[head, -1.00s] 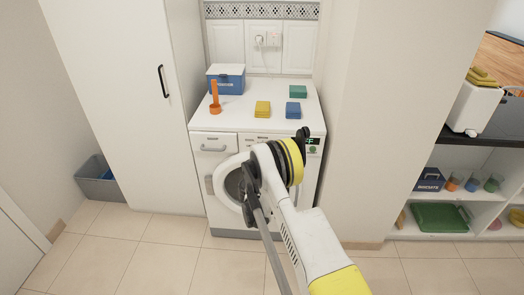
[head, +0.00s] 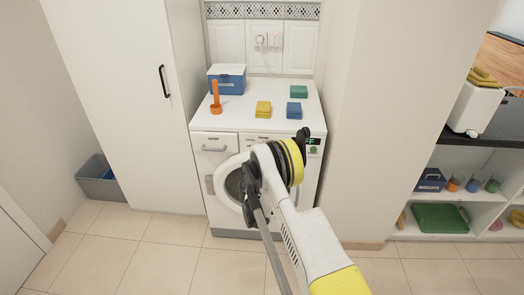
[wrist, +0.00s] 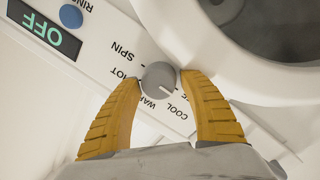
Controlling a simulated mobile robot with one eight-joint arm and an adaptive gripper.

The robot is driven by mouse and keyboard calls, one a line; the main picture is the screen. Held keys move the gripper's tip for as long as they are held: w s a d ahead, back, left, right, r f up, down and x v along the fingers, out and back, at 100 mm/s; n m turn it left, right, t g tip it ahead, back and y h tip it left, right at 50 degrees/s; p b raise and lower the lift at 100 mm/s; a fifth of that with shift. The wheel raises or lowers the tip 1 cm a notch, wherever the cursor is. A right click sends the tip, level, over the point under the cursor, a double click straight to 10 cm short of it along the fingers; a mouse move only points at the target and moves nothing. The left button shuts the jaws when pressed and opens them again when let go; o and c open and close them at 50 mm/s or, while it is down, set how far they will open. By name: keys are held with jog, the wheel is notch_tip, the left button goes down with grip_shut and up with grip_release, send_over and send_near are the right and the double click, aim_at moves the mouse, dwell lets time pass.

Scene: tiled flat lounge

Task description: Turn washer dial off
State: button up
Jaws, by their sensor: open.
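The white washer (head: 226,160) stands between tall white panels in the head view, its round door partly behind my arm. In the wrist view, the grey washer dial (wrist: 158,78) has a pale pointer line and printed labels around it, including SPIN, HOT and COOL. The washer's display (wrist: 44,30) reads OFF in green. My gripper (wrist: 160,74) is open, with one yellow ribbed finger on each side of the dial. Whether either finger touches it I cannot tell. In the head view my arm hides the dial.
The washer's door ring (wrist: 215,55) is close beside the right finger. A blue button (wrist: 71,16) sits beside the display. The tiled floor in front is clear.

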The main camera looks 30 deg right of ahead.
aim_at(262, 130)
notch_tip(262, 130, up, 10)
dwell(0.4)
